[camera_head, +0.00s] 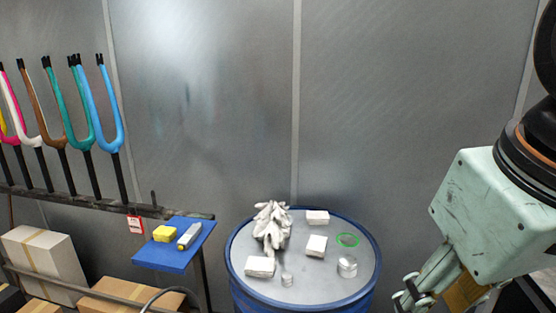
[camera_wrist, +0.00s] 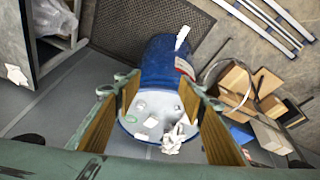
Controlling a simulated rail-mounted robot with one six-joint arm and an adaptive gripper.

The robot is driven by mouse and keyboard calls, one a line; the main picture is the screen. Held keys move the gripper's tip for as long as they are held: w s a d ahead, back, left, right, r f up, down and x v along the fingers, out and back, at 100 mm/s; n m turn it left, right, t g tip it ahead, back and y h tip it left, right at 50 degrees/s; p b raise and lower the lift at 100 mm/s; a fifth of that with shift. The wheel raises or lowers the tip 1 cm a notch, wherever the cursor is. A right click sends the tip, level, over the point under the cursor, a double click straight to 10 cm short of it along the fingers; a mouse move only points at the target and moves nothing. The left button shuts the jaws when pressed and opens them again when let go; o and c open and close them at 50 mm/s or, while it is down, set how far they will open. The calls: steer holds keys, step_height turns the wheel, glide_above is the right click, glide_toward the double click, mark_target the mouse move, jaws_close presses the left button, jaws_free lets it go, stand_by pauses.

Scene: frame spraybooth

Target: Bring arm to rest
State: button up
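My arm comes in at the right of the head view, with its pale green wrist housing and my gripper (camera_head: 432,288) low at the right edge, pointing down and left. In the wrist view my gripper (camera_wrist: 159,92) shows two fingers with tan ribbed pads, spread wide apart. Nothing is between the fingers; the blue drum (camera_wrist: 165,60) shows beyond them, some way off. In the head view my gripper is to the right of the drum (camera_head: 235,285) and apart from it. The lower end of the gripper is partly cut off by the frame in the head view.
On the drum lie a crumpled white cloth (camera_head: 272,225), several white blocks and a green ring (camera_head: 347,240). A blue shelf (camera_head: 175,255) holds a yellow sponge (camera_head: 164,234) and a yellow-grey tool (camera_head: 189,236). Colored forks (camera_head: 75,110) hang left; boxes (camera_head: 45,262) stand below.

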steer(key=shift+m, duration=0.8)
steer(key=shift+s+d+f, duration=0.1)
steer(key=shift+s+f, duration=0.25)
steer(key=shift+s, duration=0.3)
steer(key=shift+s+f, duration=0.3)
steer(key=shift+s, duration=0.3)
steer(key=shift+s+d+f, duration=0.1)
steer(key=shift+s+f, duration=0.25)
steer(key=shift+s, duration=0.3)
